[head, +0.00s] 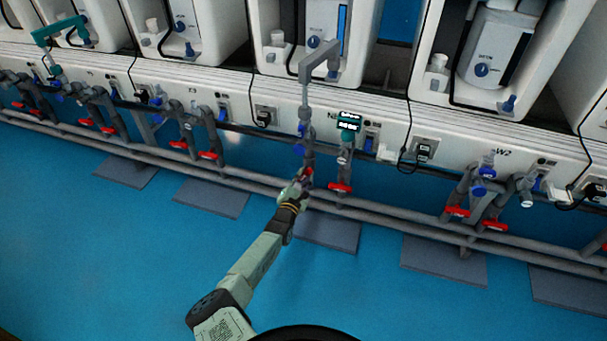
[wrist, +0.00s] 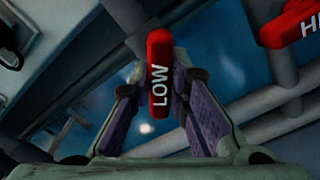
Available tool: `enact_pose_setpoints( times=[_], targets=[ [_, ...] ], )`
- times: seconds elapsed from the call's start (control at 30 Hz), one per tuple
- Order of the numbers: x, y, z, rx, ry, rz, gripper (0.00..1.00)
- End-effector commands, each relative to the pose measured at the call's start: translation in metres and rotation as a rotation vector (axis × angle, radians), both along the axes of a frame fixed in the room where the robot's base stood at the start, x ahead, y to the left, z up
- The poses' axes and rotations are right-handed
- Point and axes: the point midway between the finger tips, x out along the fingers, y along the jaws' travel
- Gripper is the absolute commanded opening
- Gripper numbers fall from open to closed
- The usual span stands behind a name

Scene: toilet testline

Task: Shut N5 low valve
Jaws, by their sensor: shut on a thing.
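The low valve has a red handle marked "LOW" (wrist: 159,80), upright in the middle of the wrist view. My gripper (wrist: 159,88) is shut on this handle, with one purple-padded finger on each side. In the head view my gripper (head: 303,180) is at the pipes below the white panel, and it mostly hides the low handle. The red handle to its right (head: 340,187) lies crosswise on its pipe. It also shows in the wrist view at the upper right (wrist: 290,24), its lettering cut off after "HI". The panel label above is partly covered.
Grey horizontal pipes (head: 390,215) run along the whole row near my gripper. A grey tap-like fitting (head: 318,62) rises above the low valve. More red-handled valves (head: 458,211) are further right. The blue floor in front is open.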

Motion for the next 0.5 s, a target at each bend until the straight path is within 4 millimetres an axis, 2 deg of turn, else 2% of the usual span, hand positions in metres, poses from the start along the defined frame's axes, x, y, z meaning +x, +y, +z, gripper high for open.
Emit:
enact_pose_setpoints(
  times=[0.5],
  targets=[
    [0.0002,0.0002,0.0023,0.469,-0.151,0.000,0.00]
  ],
)
